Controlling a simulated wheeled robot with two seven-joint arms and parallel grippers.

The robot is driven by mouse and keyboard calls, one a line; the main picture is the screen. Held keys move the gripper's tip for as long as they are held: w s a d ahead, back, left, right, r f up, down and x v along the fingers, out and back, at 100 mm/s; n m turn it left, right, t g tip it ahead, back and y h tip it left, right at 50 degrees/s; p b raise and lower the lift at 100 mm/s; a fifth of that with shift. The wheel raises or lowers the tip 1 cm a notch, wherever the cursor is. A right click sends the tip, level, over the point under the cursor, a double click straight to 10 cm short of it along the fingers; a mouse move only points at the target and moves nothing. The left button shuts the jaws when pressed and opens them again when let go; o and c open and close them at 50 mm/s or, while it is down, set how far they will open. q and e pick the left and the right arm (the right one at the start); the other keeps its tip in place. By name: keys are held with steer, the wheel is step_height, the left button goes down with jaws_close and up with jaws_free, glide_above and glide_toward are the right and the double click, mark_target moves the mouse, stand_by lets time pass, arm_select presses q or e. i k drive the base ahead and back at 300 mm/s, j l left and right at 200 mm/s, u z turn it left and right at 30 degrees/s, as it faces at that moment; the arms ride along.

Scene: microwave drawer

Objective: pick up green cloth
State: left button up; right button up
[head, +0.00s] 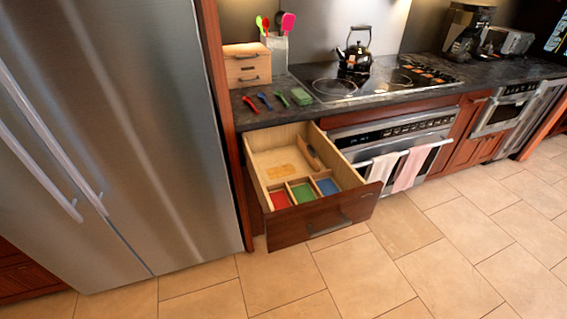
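A small green block-shaped item (301,96), which looks like the folded green cloth, lies on the dark countertop to the left of the cooktop. It is too small to tell its texture. A slim green utensil (281,98) lies just left of it. Neither of my grippers is in view, and nothing touches the green item.
An open drawer (323,222) juts out below the counter, with red, green and blue compartments and a brown item inside. A blue utensil (264,101) and a red one (250,104) lie nearby. A kettle (355,54) stands on the cooktop. The floor in front is clear.

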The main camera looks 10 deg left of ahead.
mark_target(302, 97)
steer(key=i+l+u, duration=0.1)
steer(key=i+l, duration=0.2)
steer(key=i+l+u, duration=0.15)
steer(key=l, duration=0.35)
steer(key=i+l+u, duration=0.1)
steer(key=i+l, duration=0.25)
steer(key=l, duration=0.1)
